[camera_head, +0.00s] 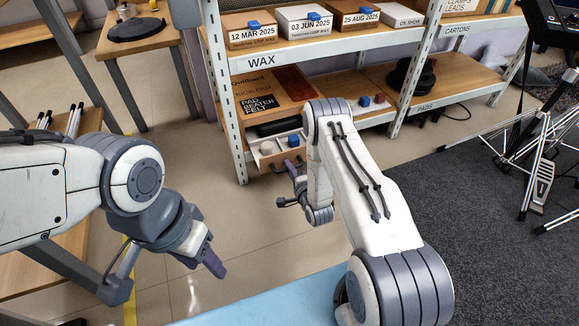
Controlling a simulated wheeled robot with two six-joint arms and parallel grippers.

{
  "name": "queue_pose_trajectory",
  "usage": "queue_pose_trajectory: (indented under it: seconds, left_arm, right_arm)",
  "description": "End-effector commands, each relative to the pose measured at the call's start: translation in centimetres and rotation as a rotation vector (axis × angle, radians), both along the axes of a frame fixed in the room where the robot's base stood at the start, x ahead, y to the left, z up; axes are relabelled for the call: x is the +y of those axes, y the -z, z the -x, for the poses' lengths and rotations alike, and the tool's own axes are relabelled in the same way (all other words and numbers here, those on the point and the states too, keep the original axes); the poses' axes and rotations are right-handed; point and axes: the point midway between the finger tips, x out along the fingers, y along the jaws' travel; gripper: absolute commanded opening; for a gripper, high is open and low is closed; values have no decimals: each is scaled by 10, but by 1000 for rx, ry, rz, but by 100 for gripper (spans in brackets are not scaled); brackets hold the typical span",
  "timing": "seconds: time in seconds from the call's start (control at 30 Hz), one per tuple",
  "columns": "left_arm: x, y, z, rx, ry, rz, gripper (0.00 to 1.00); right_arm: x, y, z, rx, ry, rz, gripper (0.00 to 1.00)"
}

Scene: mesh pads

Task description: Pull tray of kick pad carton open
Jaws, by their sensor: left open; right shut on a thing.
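The kick pad carton (262,93), brown with a dark red top panel and black lettering, lies on the lower shelf. Its tray (260,166) sticks out at the front, with a white round item (267,148), a blue-topped item (293,141) and a black object in it. My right gripper (289,170) is at the tray's front and shut on it; my arm and wrist hide part of the grip and the tray's right end. My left gripper (213,265) is open and empty, low over the floor, apart from the tray.
The white shelf post (226,110) stands just left of the tray. Several labelled cartons (305,20) fill the upper shelf. A wooden table stands at the back left, and stands and a pedal are on the right. Tiled floor before the shelf is clear.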

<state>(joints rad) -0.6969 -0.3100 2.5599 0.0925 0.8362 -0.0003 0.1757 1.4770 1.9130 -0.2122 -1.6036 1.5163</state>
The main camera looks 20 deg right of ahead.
Motion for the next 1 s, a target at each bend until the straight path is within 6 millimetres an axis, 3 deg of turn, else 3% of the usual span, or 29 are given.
queue_pose_trajectory:
  seconds: [0.17,0.2,0.63,1.0]
  left_arm:
    - [0,0,0,0,0,0,50]
    - [0,0,0,0,0,0,50]
    - [0,-7,0,0,0,0,50]
    - [0,-44,0,0,0,0,50]
  right_arm:
    - [-4,0,0,1,14,3,0]
    - [-4,0,0,1,14,3,31]
    - [-3,-3,8,3,8,2,32]
    - [-6,-19,77,6,12,1,32]
